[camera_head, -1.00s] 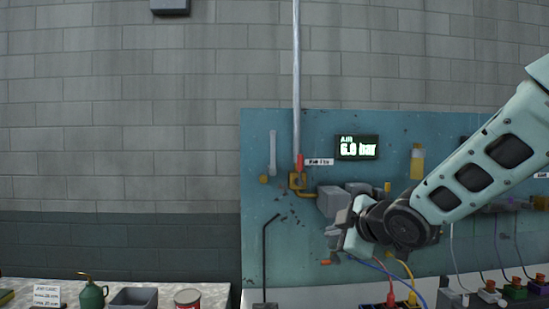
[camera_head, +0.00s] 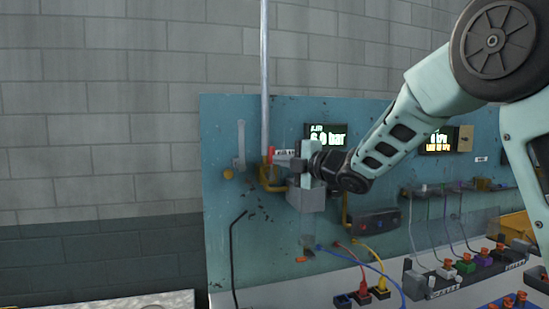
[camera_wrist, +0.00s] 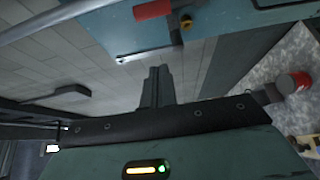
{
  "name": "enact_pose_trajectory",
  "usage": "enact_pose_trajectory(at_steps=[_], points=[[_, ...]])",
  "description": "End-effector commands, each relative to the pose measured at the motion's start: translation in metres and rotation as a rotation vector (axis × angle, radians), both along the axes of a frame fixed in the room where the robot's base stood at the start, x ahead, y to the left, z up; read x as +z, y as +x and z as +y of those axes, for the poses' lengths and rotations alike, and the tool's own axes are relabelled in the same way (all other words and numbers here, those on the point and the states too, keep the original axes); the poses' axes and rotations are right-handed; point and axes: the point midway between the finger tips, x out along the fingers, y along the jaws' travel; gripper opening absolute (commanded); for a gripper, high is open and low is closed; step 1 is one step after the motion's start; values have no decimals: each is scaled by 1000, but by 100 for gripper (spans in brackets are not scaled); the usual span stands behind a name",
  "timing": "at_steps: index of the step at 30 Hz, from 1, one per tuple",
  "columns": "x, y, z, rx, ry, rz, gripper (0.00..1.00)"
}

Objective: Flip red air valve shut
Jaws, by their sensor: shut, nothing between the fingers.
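The red air valve handle (camera_head: 271,151) stands upright, in line with the vertical pipe, above the yellow valve body (camera_head: 268,176) on the blue panel. The red handle also shows at the top of the wrist view (camera_wrist: 153,9). My gripper (camera_head: 284,163) is just right of the valve, its fingers pointing left. In the wrist view its fingers (camera_wrist: 158,72) are shut together and empty, with a visible gap between their tips and the red handle. In the head view my gripper partly covers the valve's right side; contact cannot be told there.
The air display (camera_head: 325,134) reads about 6.0 bar, partly covered by my arm. The vertical pipe (camera_head: 264,70) rises above the valve. A grey box (camera_head: 306,199) sits below my gripper. Cables and coloured connectors (camera_head: 380,288) lie lower right. The wall left of the panel is clear.

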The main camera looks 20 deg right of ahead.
Motion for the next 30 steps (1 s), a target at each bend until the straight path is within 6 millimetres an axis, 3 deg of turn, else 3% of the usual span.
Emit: enact_pose_trajectory(at_steps=[15, 18, 21, 30], points=[[3, 83, 51, 3, -1, 4, 0], [4, 85, 29, -4, 0, 4, 0], [3, 87, 18, -3, 1, 3, 0], [0, 88, 9, 1, 0, 1, 0]])
